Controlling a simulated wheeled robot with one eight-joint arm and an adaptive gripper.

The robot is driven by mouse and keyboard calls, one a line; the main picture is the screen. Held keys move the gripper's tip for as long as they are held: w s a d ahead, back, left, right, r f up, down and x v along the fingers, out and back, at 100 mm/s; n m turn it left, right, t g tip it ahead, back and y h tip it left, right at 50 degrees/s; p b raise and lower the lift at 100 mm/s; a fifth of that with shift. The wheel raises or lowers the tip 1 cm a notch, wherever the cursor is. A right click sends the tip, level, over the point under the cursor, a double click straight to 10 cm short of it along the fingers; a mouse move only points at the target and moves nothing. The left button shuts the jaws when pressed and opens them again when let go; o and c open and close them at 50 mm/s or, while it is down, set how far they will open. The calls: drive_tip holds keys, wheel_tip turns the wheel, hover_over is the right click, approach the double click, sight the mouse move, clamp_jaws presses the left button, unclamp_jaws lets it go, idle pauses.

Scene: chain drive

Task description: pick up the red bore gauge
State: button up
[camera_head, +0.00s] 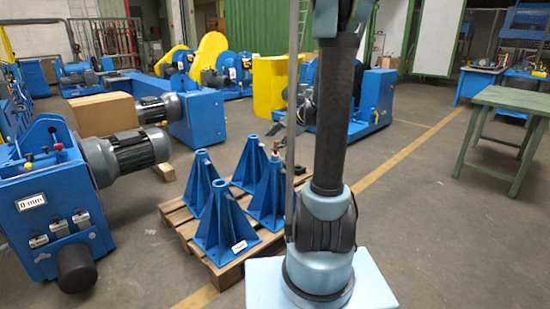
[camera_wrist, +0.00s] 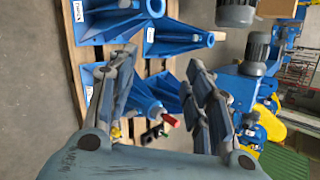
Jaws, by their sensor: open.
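The red bore gauge (camera_wrist: 171,120) shows in the wrist view as a small red piece with dark parts beside it, low between my fingers. It lies near the tip of a blue tapered stand (camera_wrist: 145,100). In the head view, a small red and dark item (camera_head: 276,148) shows at the top of a blue stand (camera_head: 268,192), partly lost against the background. My gripper (camera_wrist: 163,62) is open, with one finger on each side of the gauge in the picture. I cannot tell how far the gauge is from the fingers.
Several blue stands stand on a wooden pallet (camera_head: 228,272). Blue machines with grey motors (camera_head: 130,155) are on the left. A yellow and blue machine (camera_head: 372,100) is behind. A green table (camera_head: 510,98) is at right. The floor at right is clear.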

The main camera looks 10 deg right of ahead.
drive_tip(key=w+d+f+m+t+y, duration=0.1)
drive_tip(key=w+d+f+m, duration=0.1)
drive_tip(key=w, duration=0.3)
drive_tip(key=w+d+f+m+t+y, duration=0.1)
drive_tip(key=w+f+m, duration=0.1)
drive_tip(key=w, duration=0.4)
drive_tip(key=w+d+f+m+t+y, duration=0.1)
drive_tip(key=w+d+f+m+t, duration=0.2)
drive_tip(key=w+d+f+m, duration=0.45)
drive_tip(key=w+d+f+m+t+y, duration=0.1)
drive_tip(key=w+d+f+m+t, duration=0.3)
drive_tip(key=f, duration=0.6)
drive_tip(key=shift+g, duration=0.3)
drive_tip(key=shift+w+d+x, duration=0.15)
drive_tip(key=shift+x, duration=2.65)
drive_tip(key=shift+w+d+x, duration=0.1)
drive_tip(key=shift+d+x, duration=0.1)
drive_tip(key=shift+x, duration=2.65)
drive_tip(key=shift+w+d+x, duration=0.15)
drive_tip(key=shift+x, duration=2.65)
drive_tip(key=shift+r, duration=0.15)
clamp_jaws()
